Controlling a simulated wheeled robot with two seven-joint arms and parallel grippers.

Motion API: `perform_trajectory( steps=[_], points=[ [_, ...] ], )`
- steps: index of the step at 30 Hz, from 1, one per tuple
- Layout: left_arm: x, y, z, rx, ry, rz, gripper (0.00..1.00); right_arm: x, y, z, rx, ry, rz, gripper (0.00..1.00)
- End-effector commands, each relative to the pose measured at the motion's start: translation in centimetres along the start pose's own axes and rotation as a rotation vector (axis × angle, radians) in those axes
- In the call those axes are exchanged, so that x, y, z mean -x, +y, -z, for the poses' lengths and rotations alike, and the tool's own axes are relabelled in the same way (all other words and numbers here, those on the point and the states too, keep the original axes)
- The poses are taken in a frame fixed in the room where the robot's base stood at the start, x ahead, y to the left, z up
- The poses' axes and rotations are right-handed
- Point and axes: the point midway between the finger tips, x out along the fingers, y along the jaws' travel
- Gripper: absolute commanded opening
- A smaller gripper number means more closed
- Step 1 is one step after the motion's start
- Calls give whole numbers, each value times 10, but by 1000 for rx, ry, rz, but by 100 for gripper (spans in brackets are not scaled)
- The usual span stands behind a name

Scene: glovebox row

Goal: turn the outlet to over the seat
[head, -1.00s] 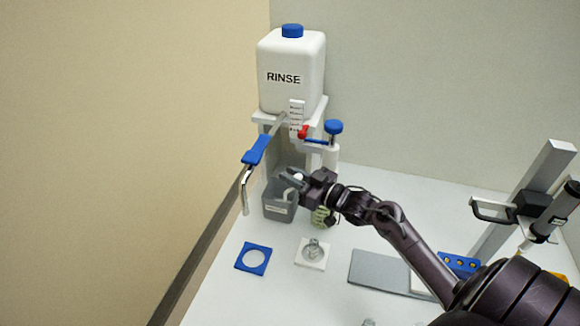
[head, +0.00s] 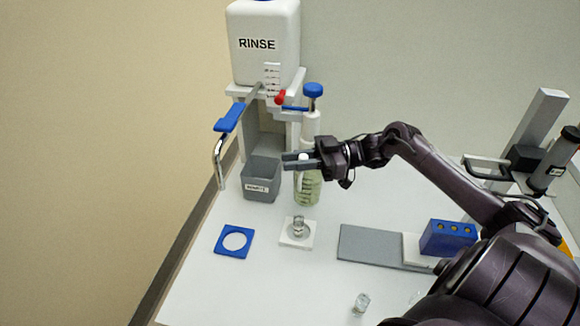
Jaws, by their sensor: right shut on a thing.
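My right gripper (head: 296,160) is shut on a white outlet piece (head: 303,157), in front of the dispenser bottle (head: 308,188) with pale green contents. The bottle has a white pump body and a blue top knob (head: 312,90). The outlet hangs in front of the bottle, to the right of the grey bin (head: 262,182); its exact lower end is hard to make out. A white square seat (head: 288,240) lies nearer on the table, with a small clear vial (head: 298,228) standing on it. My left gripper is not in view.
A RINSE tank (head: 262,55) stands on a white stand behind, with a blue-handled spout (head: 220,150) at left. A blue square ring (head: 222,247) lies left of the seat. A grey plate (head: 370,245), blue block (head: 448,238) and another vial (head: 361,302) are at right.

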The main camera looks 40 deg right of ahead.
Motion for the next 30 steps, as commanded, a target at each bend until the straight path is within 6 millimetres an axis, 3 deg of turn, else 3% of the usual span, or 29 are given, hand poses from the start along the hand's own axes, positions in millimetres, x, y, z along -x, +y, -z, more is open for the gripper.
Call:
perform_trajectory(
  steps=[17,18,22,30],
  points=[
    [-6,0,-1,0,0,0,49,3,-1,1,2,1,28,0],
    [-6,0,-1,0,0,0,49,3,-1,1,2,1,28,24],
    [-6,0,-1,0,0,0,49,3,-1,1,2,1,28,41],
    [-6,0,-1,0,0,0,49,2,-1,1,1,0,28,41]
  ],
)
